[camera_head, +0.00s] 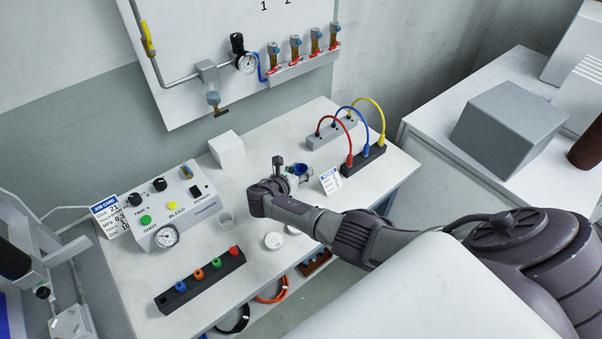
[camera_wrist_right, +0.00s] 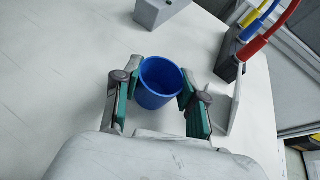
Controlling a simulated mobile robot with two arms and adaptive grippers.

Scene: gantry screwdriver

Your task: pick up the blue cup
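The blue cup (camera_wrist_right: 160,85) shows in the right wrist view, open end up, between the two green-padded fingers of my right gripper (camera_wrist_right: 160,82). A pad lies against each side of it, and the right pad covers part of its wall. Whether the cup's base touches the table cannot be told. My left gripper is not in view.
A small white card (camera_head: 330,180) stands close right of the cup. Behind it are a socket block (camera_head: 361,162) with red, blue and yellow cables and a pale cube (camera_head: 227,149).

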